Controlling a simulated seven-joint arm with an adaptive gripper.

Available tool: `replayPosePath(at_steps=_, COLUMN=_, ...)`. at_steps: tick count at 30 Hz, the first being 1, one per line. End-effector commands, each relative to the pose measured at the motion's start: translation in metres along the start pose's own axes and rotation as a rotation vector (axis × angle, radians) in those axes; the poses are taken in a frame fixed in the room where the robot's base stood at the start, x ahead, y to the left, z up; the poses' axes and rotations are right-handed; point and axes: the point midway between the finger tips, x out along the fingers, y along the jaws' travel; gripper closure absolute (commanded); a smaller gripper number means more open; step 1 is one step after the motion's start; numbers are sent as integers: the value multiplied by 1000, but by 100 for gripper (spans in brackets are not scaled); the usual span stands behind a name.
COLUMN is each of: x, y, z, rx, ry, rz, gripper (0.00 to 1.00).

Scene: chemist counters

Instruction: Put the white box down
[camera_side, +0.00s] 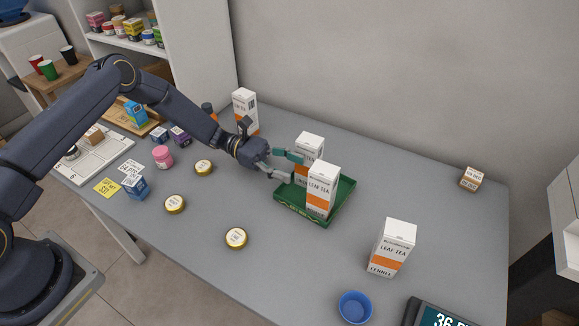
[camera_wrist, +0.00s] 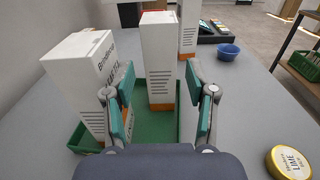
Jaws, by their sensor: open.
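Two white tea boxes with orange bands stand upright in a green tray (camera_side: 339,206), whose floor also shows in the wrist view (camera_wrist: 150,128). The front box (camera_side: 321,188) appears to be the middle box (camera_wrist: 159,62) in the wrist view, just beyond my fingertips. The rear box (camera_side: 310,148) appears on the left in the wrist view (camera_wrist: 80,72), close beside my left finger; I cannot tell whether they touch. My gripper (camera_side: 284,166) is open and empty at the tray's left side, its two fingers (camera_wrist: 160,103) spread apart.
A third tea box (camera_side: 391,248) stands upright to the right, with a blue bowl (camera_side: 355,307) in front of it. Another tall white box (camera_side: 245,111) stands behind my wrist. Yellow-lidded tins (camera_side: 236,238) lie at the front left. The counter right of the tray has clear room.

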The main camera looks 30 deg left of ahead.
Motion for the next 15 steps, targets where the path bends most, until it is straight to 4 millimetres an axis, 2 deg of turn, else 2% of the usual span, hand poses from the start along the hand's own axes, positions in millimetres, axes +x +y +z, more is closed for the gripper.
replayPosePath(at_steps=3, x=-19, y=1, z=0, rx=0, ry=0, rz=2, gripper=43)
replayPosePath(at_steps=9, x=-30, y=-3, z=9, rx=29, ry=29, rz=-25, gripper=43)
replayPosePath(at_steps=11, x=-30, y=-7, z=21, rx=72, ry=74, rz=-61, gripper=43)
replayPosePath(at_steps=15, x=-32, y=-34, z=68, rx=265, ry=276, rz=-214, gripper=43)
